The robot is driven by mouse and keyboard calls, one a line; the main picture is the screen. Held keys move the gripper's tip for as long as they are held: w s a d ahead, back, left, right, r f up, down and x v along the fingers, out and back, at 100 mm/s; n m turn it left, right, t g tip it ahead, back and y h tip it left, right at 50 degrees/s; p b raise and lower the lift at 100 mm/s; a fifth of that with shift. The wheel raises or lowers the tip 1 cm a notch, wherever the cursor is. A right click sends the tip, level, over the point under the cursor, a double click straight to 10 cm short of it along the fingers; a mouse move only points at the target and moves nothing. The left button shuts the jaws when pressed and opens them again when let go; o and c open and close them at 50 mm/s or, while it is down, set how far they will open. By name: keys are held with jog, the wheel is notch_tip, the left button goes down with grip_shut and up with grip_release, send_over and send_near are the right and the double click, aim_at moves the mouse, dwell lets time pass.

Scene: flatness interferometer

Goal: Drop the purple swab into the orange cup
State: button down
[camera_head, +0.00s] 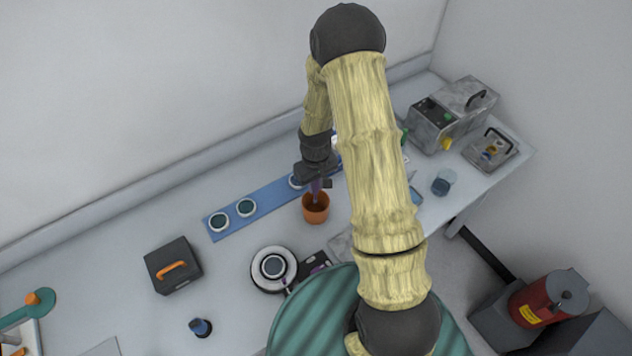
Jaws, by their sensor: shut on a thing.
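The orange cup (316,212) stands upright on the table just in front of a blue strip. My gripper (314,184) points down right above the cup. It is shut on the purple swab (315,188), a small purple piece that shows between the fingers. The swab's lower end is over or inside the cup mouth; I cannot tell which. My arm links hide part of the table to the right of the cup.
The blue strip (231,229) holds several round dishes. A round white device (274,269) is in front of the cup. A dark box with an orange handle (173,265) is at left. A grey machine (451,114) and a blue-grey beaker (444,182) are at right.

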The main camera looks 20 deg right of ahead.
jog(key=shift+f+b, duration=0.7)
jog(key=shift+f, duration=0.6)
jog(key=c, duration=0.7)
grip_release()
jog(key=shift+r, duration=0.1)
jog(key=shift+r+p, duration=3.5)
jog(key=shift+r, duration=1.5)
jog(key=shift+r, duration=0.1)
